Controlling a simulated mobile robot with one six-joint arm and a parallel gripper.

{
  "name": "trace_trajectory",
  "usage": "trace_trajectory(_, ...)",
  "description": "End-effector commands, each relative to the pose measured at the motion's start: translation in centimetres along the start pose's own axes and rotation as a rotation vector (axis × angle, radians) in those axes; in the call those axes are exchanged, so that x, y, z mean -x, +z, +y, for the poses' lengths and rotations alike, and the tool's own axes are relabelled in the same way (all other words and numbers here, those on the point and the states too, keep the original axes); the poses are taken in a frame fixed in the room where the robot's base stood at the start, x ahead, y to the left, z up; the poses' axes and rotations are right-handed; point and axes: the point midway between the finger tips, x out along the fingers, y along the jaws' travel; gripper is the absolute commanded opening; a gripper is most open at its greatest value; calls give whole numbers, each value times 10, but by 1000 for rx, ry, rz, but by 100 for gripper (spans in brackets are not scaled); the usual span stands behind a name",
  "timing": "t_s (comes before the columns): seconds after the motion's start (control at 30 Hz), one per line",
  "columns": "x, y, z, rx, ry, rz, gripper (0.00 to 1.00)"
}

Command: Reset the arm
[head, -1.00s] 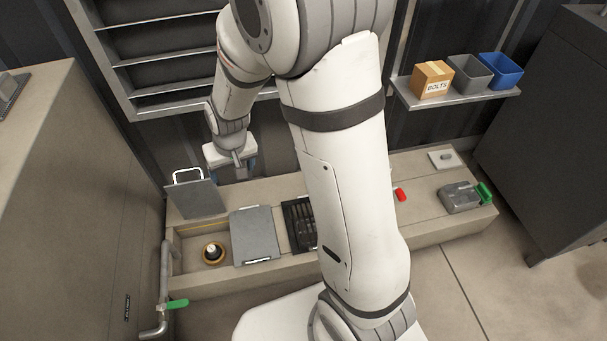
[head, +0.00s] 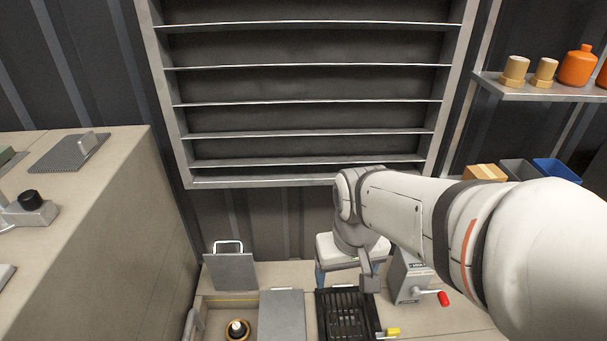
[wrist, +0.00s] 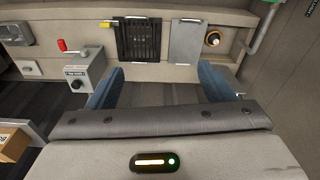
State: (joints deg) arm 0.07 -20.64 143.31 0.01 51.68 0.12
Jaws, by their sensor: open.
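My gripper (wrist: 160,92) is open, with two blue fingers spread apart and nothing between them in the wrist view. In the head view my arm reaches in from the right and bends down behind the bench. There the gripper (head: 345,272) is mostly hidden by my wrist; only a piece of a blue finger shows. It is behind a black slatted grate (head: 346,315) and left of a grey box with a red-handled crank (head: 408,276). The box also shows in the wrist view (wrist: 84,72).
A grey lid (head: 229,273) with a handle stands upright beside an open recess holding a brass-ringed knob (head: 237,330). A grey plate (head: 282,315) lies beside it. A louvred frame (head: 305,102) fills the back wall. A shelf (head: 535,92) with orange bottles is at right.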

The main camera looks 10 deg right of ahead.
Motion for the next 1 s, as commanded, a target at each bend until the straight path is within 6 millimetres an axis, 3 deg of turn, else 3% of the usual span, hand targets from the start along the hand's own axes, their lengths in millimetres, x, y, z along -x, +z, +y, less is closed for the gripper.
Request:
trace_trajectory(0.17, 34, -5, -2, -19, -9, 13, 75)
trace_trajectory(0.8, 252, -25, -2, -23, -12, 101, 75)
trace_trajectory(1.0, 294, -27, 0, -4, -2, 118, 75)
